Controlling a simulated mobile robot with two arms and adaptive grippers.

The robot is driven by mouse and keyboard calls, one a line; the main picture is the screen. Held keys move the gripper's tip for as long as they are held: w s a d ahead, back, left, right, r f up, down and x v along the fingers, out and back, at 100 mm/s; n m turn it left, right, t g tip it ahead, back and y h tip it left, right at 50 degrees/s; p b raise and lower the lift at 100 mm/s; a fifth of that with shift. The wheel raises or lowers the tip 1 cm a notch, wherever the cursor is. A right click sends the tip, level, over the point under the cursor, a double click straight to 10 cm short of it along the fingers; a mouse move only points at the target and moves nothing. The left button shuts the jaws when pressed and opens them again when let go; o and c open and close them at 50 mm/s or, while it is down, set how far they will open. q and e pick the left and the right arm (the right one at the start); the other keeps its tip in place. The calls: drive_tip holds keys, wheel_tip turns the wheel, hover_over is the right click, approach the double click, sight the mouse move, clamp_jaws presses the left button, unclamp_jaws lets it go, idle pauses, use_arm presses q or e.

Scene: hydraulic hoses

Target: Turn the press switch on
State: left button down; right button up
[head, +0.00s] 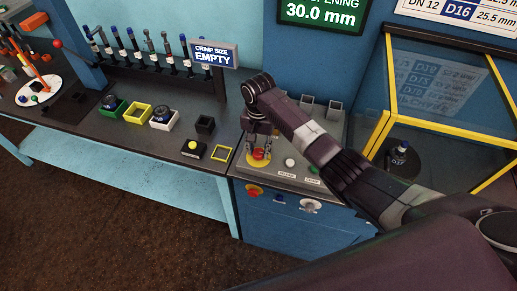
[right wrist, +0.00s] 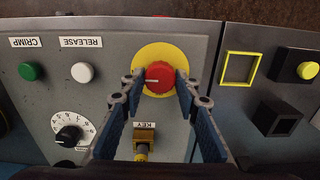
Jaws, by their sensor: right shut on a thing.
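The press panel has a red knob (head: 258,154) on a yellow round plate, with a pale line on its face. It shows up close in the right wrist view (right wrist: 159,76). My right gripper (head: 258,146) points down at the panel, its fingers on both sides of the red knob, shut on it. In the right wrist view a brass key switch (right wrist: 144,137) labelled KEY sits between the fingers, apart from them. My left gripper is not in view.
White release button (right wrist: 82,73), green crimp button (right wrist: 31,71) and a dial (right wrist: 70,132) share the panel. A yellow-framed clear guard (head: 440,120) stands right. A small black box with a yellow button (head: 193,147) and a yellow square frame (head: 222,154) lie left on the bench.

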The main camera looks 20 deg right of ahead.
sight(259, 152)
idle(0.3)
drive_tip(key=o, duration=1.2)
drive_tip(key=shift+c, duration=0.2)
drive_tip(key=shift+r, duration=0.15)
wheel_tip(259, 152, up, 12)
